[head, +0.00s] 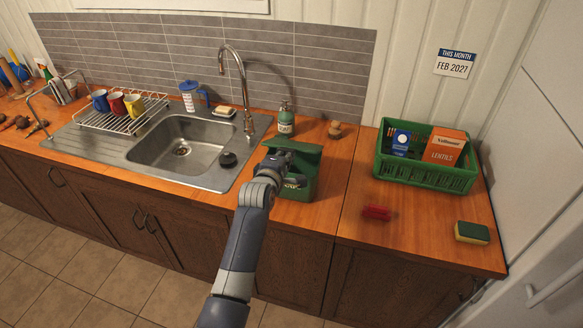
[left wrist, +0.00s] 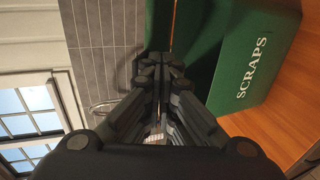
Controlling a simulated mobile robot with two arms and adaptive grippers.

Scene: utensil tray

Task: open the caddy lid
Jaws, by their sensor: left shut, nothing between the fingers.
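The green caddy (head: 309,182) stands on the wooden counter just right of the sink. Its front with the word SCRAPS fills the right of the left wrist view (left wrist: 262,62). Its lid (head: 297,146) appears raised at the back, with a dark space below it; the exact angle is hard to tell. My left gripper (head: 283,160) is at the caddy's upper left, hiding part of it. The fingers are closed together and empty in the left wrist view (left wrist: 162,65), close to a dark green panel; contact cannot be told. My right gripper is not in view.
A soap bottle (head: 286,119) and a small brown object (head: 335,129) stand behind the caddy. A green crate (head: 425,178) with boxes is at right, with a red item (head: 377,212) and a sponge (head: 472,232) in front.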

